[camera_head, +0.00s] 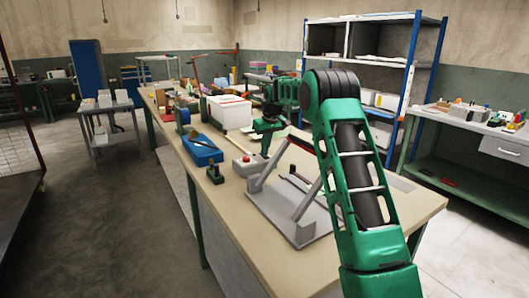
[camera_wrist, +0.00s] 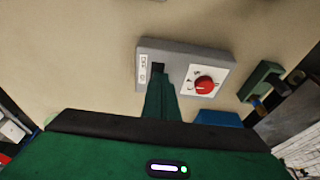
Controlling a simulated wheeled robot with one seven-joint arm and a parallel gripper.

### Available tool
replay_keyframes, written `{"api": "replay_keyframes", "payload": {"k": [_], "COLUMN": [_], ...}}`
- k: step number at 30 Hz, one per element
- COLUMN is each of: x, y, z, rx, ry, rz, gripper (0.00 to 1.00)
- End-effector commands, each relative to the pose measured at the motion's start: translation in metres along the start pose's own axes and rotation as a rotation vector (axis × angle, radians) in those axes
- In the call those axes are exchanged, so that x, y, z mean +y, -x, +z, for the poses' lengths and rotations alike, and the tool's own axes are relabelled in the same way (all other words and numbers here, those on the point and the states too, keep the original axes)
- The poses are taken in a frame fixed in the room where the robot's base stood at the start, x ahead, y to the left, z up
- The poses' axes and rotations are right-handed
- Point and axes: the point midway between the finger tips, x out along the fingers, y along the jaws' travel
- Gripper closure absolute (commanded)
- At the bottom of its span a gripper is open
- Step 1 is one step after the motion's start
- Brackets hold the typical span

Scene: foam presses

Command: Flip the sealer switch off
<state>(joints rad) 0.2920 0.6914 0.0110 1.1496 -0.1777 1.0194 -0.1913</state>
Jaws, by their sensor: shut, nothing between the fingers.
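The sealer control box (camera_wrist: 186,50) is grey and lies on the bench in the wrist view. Its white plate carries a red round knob (camera_wrist: 204,83). A small white label strip (camera_wrist: 143,68) marks its other end, where the switch area is. My gripper (camera_wrist: 159,72) is shut and empty, its green fingers over the box beside the label strip. The fingers hide the switch, so its position and any contact cannot be told. In the head view the box (camera_head: 249,166) shows its red knob, and my gripper (camera_head: 266,141) points down just behind it.
A grey metal frame (camera_head: 262,192) stands on the bench (camera_head: 232,212) right of the box. The near bench edge is clear.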

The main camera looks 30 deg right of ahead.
Motion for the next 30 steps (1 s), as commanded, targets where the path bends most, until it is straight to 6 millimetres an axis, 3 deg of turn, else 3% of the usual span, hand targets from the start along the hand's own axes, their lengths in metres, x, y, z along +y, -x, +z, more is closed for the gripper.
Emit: {"api": "replay_keyframes", "payload": {"k": [5, 11, 21, 30], "x": [-0.001, -0.004, -0.004, -0.004], "y": [0.009, 0.043, 0.109, 0.134], "z": [-0.003, -0.011, 0.007, 0.013], "rx": [0.003, 0.003, 0.001, -0.001], "ry": [0.001, 0.004, 0.004, 0.004], "rz": [0.000, 0.000, 0.000, -0.001], "gripper": [1.00, 1.00, 1.00, 1.00]}}
